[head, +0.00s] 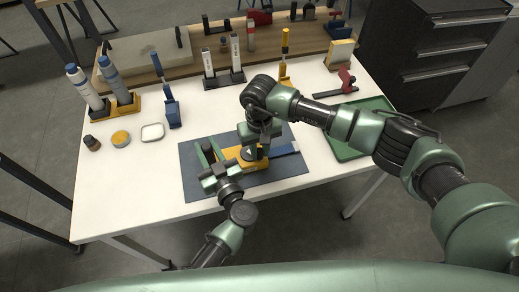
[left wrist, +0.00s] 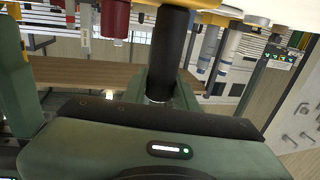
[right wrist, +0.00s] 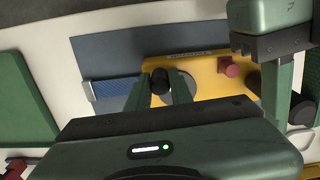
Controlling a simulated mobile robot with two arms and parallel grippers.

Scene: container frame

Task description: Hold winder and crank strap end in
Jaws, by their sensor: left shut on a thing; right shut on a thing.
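The yellow winder (head: 233,153) lies on the dark blue mat (head: 196,188); its yellow body also shows in the right wrist view (right wrist: 205,72). My left gripper (head: 208,158) is shut on the winder's black upright handle (left wrist: 174,50) at its left side. My right gripper (head: 254,150) is shut on the black crank knob (right wrist: 160,80), above a grey disc (right wrist: 178,88) on the winder. The blue strap (right wrist: 118,89) runs out from the winder's right side in the head view, with a pale metal end (right wrist: 88,91). My right gripper partly hides the crank and strap in the head view.
A green tray (head: 345,152) lies at the right of the white table. Two bottles (head: 115,83), a small jar (head: 92,143), a yellow-topped tin (head: 120,138) and a white dish (head: 153,132) stand at the left. Tools line the back. The front table strip is clear.

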